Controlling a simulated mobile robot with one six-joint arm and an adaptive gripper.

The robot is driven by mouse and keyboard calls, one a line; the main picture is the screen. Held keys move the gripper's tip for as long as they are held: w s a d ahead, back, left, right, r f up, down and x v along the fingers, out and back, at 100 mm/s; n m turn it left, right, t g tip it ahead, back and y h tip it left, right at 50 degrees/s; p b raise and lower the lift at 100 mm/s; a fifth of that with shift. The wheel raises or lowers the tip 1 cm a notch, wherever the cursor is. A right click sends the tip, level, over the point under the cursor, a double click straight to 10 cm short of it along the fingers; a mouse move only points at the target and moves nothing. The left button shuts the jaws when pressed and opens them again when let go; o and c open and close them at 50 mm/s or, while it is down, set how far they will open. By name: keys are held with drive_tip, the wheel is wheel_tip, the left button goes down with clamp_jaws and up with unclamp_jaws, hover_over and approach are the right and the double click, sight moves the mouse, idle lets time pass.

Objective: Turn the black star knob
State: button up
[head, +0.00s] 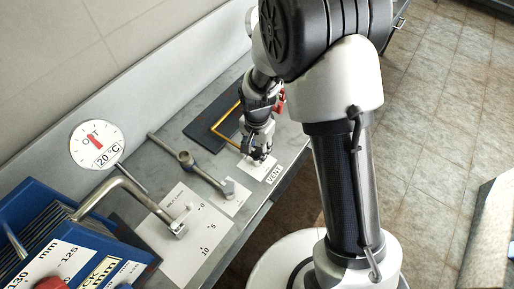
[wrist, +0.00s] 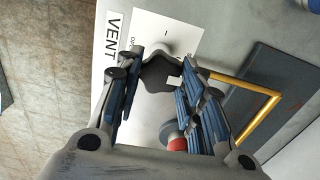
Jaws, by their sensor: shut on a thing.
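The black star knob (wrist: 158,74) sits on a white plate (wrist: 172,30) beside the VENT label in the wrist view. My gripper (wrist: 160,66) is shut on the knob, with one blue-padded finger on each side of it. In the head view my gripper (head: 258,152) points down at the VENT plate (head: 262,166) near the bench's front edge. There the gripper hides most or all of the knob.
A yellow bar handle (head: 228,126) on a dark panel stands just left of my gripper. Further left are a T-bar lever (head: 184,159), a bent metal lever (head: 128,186), a round dial (head: 97,144) and a blue case (head: 60,232). A red part (wrist: 177,144) shows near my fingers.

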sight(257, 152)
drive_tip(key=shift+m, duration=0.4)
drive_tip(key=o, duration=1)
drive_tip(key=shift+o, duration=0.2)
drive_tip(key=shift+r, duration=0.1)
wheel_tip(257, 152, up, 12)
idle(0.4)
